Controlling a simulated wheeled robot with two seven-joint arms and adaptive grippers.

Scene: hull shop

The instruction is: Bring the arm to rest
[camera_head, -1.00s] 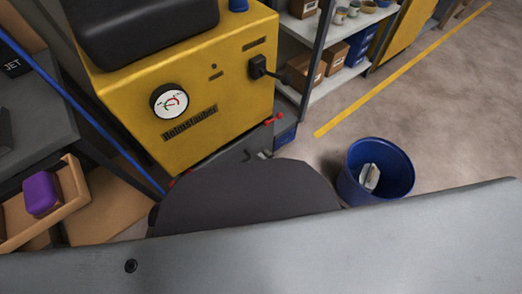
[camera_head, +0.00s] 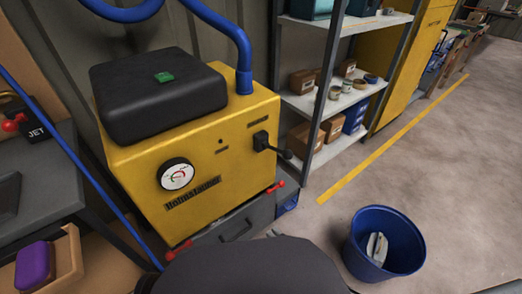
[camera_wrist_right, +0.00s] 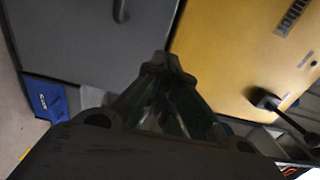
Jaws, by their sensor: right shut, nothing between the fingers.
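My right gripper (camera_wrist_right: 165,68) shows in the right wrist view, with its dark fingers drawn together at the tips and nothing between them. Behind the fingers are the grey base and the yellow front of the machine; I cannot tell how far off they are. In the head view a large dark rounded part of my own body fills the bottom middle and hides most of the right arm. Only a small grey piece, perhaps the gripper's tip, shows above its edge. My left gripper is in neither view.
A yellow machine (camera_head: 228,160) with a gauge (camera_head: 176,174) and a black lid (camera_head: 160,95) stands ahead. A metal shelf (camera_head: 330,150) with boxes is behind it. A blue bin (camera_head: 350,245) stands at right, with open floor (camera_head: 455,190) beyond. A purple object (camera_head: 35,266) lies at lower left.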

